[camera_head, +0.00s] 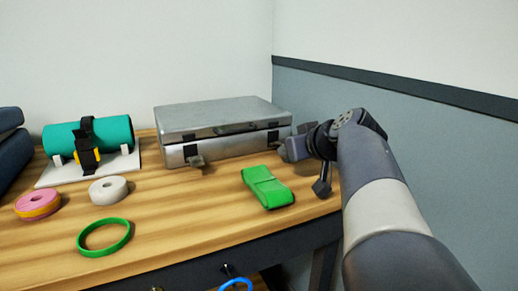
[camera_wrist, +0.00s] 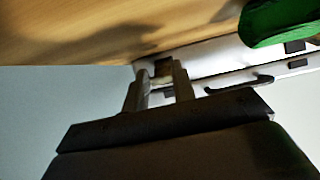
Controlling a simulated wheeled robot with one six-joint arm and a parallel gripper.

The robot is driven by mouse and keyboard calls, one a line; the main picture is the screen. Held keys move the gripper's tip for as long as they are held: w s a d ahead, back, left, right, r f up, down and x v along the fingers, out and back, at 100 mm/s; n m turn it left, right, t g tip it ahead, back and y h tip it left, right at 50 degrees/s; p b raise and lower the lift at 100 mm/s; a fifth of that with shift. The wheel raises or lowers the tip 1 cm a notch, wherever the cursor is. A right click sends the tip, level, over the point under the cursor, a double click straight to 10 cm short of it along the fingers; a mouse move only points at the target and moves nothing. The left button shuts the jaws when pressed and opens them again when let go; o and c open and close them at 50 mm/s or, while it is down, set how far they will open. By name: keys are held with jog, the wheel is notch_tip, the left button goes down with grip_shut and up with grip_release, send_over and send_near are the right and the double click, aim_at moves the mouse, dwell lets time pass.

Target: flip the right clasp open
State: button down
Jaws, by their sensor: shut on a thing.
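The silver case (camera_head: 220,117) lies on the wooden table with its lid down. Its left clasp (camera_head: 194,158) sticks out from the front face. The right clasp (camera_wrist: 162,70) shows between my fingertips in the wrist view; in the head view, dark clasp hardware (camera_head: 273,136) shows on the case front beside my gripper. My gripper (camera_head: 287,151) is at the case's front right corner, shut on the right clasp. The fingers (camera_wrist: 161,82) also show in the wrist view, one on each side of the clasp. The clasp's exact angle is hard to tell.
A folded green strap (camera_head: 267,188) lies in front of the case, near my arm. White (camera_head: 108,190) and pink-orange (camera_head: 38,205) rolls and a green ring (camera_head: 104,238) lie left. A teal cylinder (camera_head: 62,138) sits strapped on a white stand. A grey wall (camera_head: 410,125) stands right.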

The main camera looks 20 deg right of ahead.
jog(key=shift+f, duration=0.5)
jog(key=c, duration=1.5)
grip_release()
jog(key=shift+c, duration=0.2)
jog(key=o, duration=0.4)
jog(key=shift+r, duration=0.2)
jog(key=p+v, duration=0.2)
jog(key=v, duration=0.8)
jog(key=shift+s+r+p, duration=0.25)
jog(key=shift+s+p, duration=0.05)
jog(key=shift+p, duration=0.05)
jog(key=shift+w+f, duration=0.1)
